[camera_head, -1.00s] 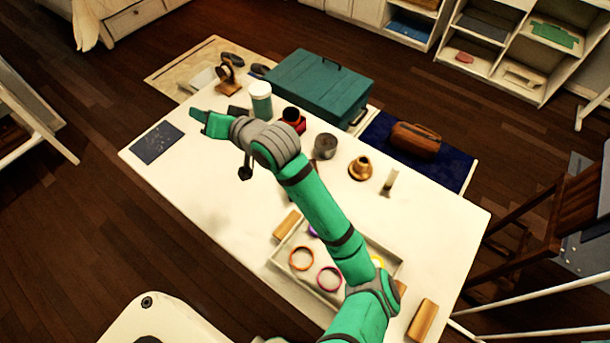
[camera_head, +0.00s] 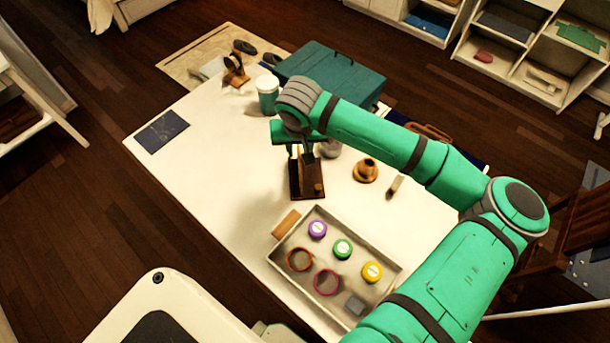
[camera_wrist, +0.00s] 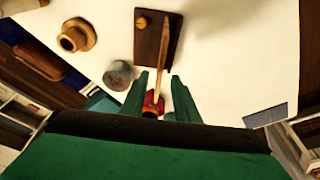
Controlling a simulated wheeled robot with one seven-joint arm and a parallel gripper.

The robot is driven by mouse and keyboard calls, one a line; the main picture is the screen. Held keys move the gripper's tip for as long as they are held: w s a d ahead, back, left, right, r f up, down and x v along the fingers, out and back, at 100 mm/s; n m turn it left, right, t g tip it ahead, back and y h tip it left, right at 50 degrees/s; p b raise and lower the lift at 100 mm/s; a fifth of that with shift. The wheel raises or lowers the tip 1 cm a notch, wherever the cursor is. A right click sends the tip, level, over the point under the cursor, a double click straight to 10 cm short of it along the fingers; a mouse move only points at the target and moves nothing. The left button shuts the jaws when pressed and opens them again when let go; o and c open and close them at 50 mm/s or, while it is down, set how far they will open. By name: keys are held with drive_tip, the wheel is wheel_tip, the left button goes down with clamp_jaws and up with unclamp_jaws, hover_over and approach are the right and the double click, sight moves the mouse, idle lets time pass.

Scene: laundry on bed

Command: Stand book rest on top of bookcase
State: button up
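A dark brown wooden book rest (camera_head: 306,182) with a flat base, a small round knob and an upright plate stands on the white table. In the wrist view the book rest (camera_wrist: 147,45) shows its base from above and its thin light-edged upright. My gripper (camera_head: 303,154) is over it, pointing down. In the wrist view my gripper (camera_wrist: 161,76) has its two green fingers apart, one on each side of the upright, with gaps visible. A white shelving unit (camera_head: 513,65), which may be the bookcase, stands at the upper right; its top is cut off by the picture.
A grey tray (camera_head: 391,285) with rings and coloured round pieces lies in front on the table (camera_head: 190,190). A grey cup (camera_head: 330,148), a tan hat-shaped piece (camera_head: 365,171), a white-lidded jar (camera_head: 267,95) and a teal box (camera_head: 350,80) are close by. The table's left part is mostly clear.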

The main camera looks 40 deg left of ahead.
sight(300, 156)
drive_tip(key=x, duration=0.3)
drive_tip(key=shift+s+f, duration=0.1)
drive_tip(key=shift+f, duration=0.75)
drive_tip(key=shift+x, duration=2.65)
drive_tip(key=shift+w+f, duration=0.15)
drive_tip(key=shift+w, duration=0.1)
drive_tip(key=shift+s+a, duration=0.15)
drive_tip(key=shift+d, duration=0.2)
clamp_jaws()
